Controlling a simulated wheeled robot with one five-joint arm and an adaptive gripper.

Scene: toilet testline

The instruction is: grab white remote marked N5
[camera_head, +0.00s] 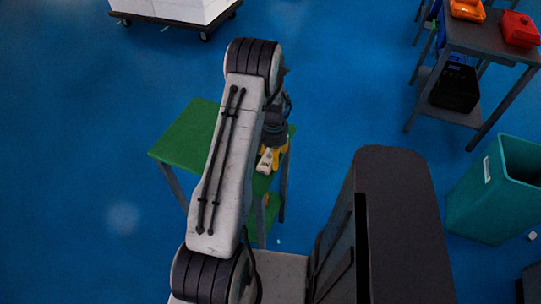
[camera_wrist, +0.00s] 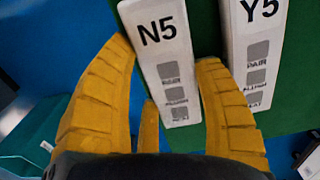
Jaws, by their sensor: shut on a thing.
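The white remote marked N5 (camera_wrist: 165,52) lies between the yellow fingers of my gripper (camera_wrist: 168,60) in the wrist view, with its label and grey buttons facing the camera. The fingers are shut on its sides. A second white remote, marked Y5 (camera_wrist: 254,62), lies beside it to the right, outside the fingers. In the head view my gripper (camera_head: 273,157) is at the right side of the green table (camera_head: 187,134). A white remote shows by the yellow fingers there, its marking too small to read. My arm hides part of the table.
A grey table (camera_head: 486,38) with an orange bin (camera_head: 467,9) and a red bin (camera_head: 520,29) stands at the upper right. A teal bin (camera_head: 492,195) stands at the right. A wheeled cart (camera_head: 180,10) is at the top. The blue floor left of the green table is clear.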

